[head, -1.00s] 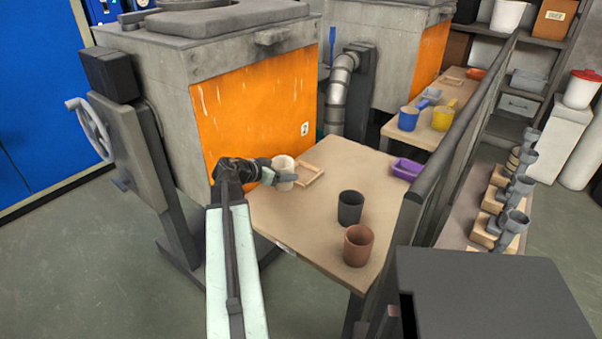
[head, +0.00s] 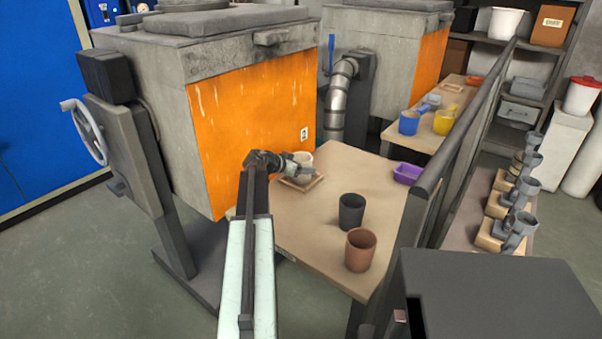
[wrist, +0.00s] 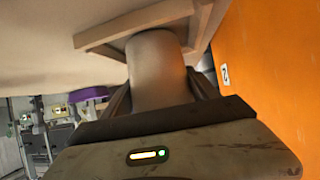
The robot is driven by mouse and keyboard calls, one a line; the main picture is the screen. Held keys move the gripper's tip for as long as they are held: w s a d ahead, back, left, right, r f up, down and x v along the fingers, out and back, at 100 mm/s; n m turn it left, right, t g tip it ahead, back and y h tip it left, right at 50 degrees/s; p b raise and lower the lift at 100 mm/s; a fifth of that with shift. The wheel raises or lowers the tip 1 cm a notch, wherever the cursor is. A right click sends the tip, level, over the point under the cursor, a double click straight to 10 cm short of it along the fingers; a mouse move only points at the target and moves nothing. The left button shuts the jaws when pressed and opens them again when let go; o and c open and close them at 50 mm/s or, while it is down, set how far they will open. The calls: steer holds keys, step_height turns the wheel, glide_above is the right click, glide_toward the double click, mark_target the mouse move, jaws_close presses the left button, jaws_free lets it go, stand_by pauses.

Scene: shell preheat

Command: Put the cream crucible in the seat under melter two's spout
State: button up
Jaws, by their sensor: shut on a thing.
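The cream crucible (head: 304,158) is held upright in my gripper (head: 297,172) above the tan table, close to the orange-fronted melter. The square wooden seat frame (head: 304,185) lies on the table under it and shows around its lower part. In the wrist view, which is upside down, the crucible (wrist: 155,65) stands between my fingers with its base end within the outline of the seat frame (wrist: 105,30). I cannot tell whether it touches the seat floor. The orange panel (wrist: 270,70) carries a label with a 2 (wrist: 225,74). The spout is not clearly seen.
A dark grey crucible (head: 351,212) and a brown crucible (head: 360,250) stand nearer on the same table (head: 310,240). A purple tray (head: 407,173) lies at its right edge by a dark rail (head: 450,140). Blue and yellow cups stand on the farther table.

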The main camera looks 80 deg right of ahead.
steer(key=shift+f, duration=0.25)
steer(key=o, duration=1.7)
steer(key=shift+r, duration=0.1)
steer(key=shift+o, duration=0.2)
steer(key=shift+r, duration=0.15)
steer(key=p+v, duration=0.6)
steer(key=v, duration=0.6)
